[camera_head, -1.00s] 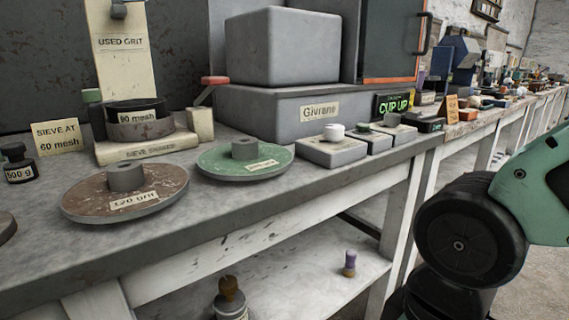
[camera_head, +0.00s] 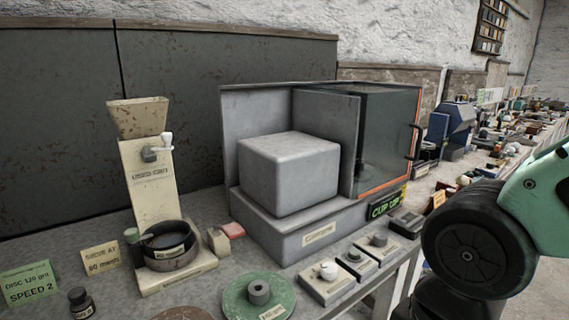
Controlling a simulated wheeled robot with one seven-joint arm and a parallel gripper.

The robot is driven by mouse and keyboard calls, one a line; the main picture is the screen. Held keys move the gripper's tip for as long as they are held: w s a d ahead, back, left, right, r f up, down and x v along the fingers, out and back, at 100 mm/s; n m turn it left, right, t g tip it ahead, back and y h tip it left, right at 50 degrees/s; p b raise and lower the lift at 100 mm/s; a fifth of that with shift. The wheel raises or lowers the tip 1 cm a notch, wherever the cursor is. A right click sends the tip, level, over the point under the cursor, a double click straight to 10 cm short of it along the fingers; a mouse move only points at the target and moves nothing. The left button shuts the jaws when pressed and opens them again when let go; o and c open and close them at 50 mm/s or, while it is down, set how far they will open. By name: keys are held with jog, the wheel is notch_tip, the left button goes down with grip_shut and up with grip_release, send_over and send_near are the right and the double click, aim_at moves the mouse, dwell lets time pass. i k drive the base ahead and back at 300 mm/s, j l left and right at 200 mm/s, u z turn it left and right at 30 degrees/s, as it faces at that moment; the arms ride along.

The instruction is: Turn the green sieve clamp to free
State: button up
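The sieve shaker (camera_head: 178,276) stands at the left of the bench, with a dark round sieve (camera_head: 172,262) on its base. A small green-topped clamp (camera_head: 131,236) stands at the sieve's left side. A dark bar seems to run from it toward the sieve rim; its exact setting is too small to tell. A red-topped clamp (camera_head: 232,230) is at the sieve's right, beside a pale block (camera_head: 218,241). My gripper is out of view; only part of my arm shows at the right edge, away from the sieve.
A hopper tower (camera_head: 150,190) rises behind the sieve. A large grey machine (camera_head: 290,175) with a glass door stands right of it. A green disc (camera_head: 258,297), a small bottle (camera_head: 81,302) and switch boxes (camera_head: 327,284) line the front. Cards stand at the left.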

aim_at(132, 236)
jog(key=u, duration=1.25)
